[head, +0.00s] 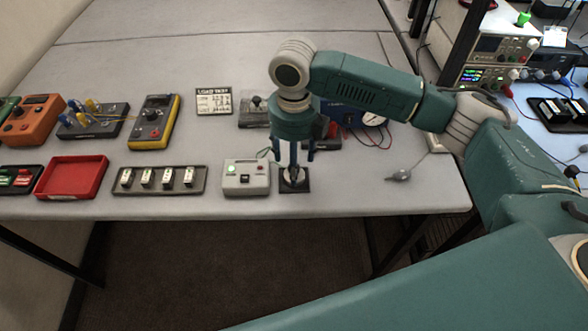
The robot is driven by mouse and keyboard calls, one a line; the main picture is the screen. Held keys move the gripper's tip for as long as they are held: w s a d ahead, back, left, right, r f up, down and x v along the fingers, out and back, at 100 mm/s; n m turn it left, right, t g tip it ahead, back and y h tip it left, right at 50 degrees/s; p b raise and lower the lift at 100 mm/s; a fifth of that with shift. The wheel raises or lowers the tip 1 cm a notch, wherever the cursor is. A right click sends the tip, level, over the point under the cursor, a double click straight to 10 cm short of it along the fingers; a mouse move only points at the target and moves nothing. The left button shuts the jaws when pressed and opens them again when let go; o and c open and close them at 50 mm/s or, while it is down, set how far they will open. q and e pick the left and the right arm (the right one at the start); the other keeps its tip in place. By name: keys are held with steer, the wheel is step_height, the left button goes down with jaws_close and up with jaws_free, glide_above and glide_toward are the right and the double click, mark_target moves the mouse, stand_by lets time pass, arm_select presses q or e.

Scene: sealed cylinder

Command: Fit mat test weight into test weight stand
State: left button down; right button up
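My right gripper (293,171) points straight down at the front of the table. Its fingertips are at a small silvery piece (293,175), which may be the test weight. This piece is at the middle of a dark square base (294,187), which looks like the test weight stand. The gripper covers much of the piece, so I cannot tell whether the fingers grip it or whether it is seated. My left gripper is not in view.
A grey box with a green light (245,178) stands close left of the base. A slotted strip (160,180) and a red tray (72,177) lie further left. A grey probe-like object (398,175) lies to the right. The table's front edge is close.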

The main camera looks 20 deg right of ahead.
step_height(320, 180, up, 9)
steer(key=b, duration=0.1)
steer(key=shift+f+b, duration=0.15)
steer(key=shift+b, duration=0.15)
steer(key=shift+f, duration=0.1)
